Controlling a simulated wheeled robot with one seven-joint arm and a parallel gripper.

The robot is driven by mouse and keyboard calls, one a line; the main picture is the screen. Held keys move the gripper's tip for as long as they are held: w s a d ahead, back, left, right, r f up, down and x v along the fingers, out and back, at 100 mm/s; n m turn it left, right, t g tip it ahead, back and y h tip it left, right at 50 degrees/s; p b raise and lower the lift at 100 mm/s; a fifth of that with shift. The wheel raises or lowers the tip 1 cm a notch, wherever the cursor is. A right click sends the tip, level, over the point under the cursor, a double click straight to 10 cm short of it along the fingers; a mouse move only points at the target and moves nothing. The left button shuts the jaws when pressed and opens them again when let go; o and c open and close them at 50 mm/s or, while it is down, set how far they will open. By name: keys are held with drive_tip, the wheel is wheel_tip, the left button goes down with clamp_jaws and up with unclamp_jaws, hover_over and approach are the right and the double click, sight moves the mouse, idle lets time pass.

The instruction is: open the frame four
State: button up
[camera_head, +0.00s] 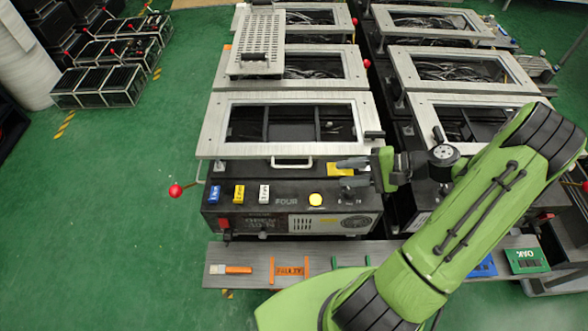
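The frame on the unit labelled FOUR is a silver metal frame (213,125) with a dark, divided interior, lying flat over the black box. A pale handle (291,164) sits at its front edge. The box's front panel (285,201) carries the word FOUR, a yellow round button (315,199), and blue, yellow and white switches. A lever with a red ball (175,191) sticks out at the left side. My gripper (348,175) is just in front of the frame's right front corner, pointing left, right of the handle. Its two dark fingers look apart, with nothing seen between them.
A similar frame (345,66) stands behind, with a perforated plate (258,42) on it. More framed units stand to the right, partly behind my arm. A grey bench (235,281) with orange and green items runs along the front. Green floor (120,220) is clear at left.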

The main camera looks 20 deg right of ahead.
sight(296, 167)
drive_tip(key=w+a+f+t, duration=0.1)
drive_tip(key=w+a, duration=0.2)
drive_tip(key=w+a+f+m+t+b, duration=0.1)
drive_tip(key=w+a+f, duration=0.1)
drive_tip(key=a, duration=0.2)
drive_tip(key=w+a+f+m, duration=0.1)
drive_tip(key=w+a+f, duration=0.1)
drive_tip(key=w+a, duration=0.1)
drive_tip(key=shift+w+a+t+y, duration=0.15)
drive_tip(key=shift+w+t+y, duration=0.15)
drive_tip(key=shift+t+y, duration=0.1)
clamp_jaws()
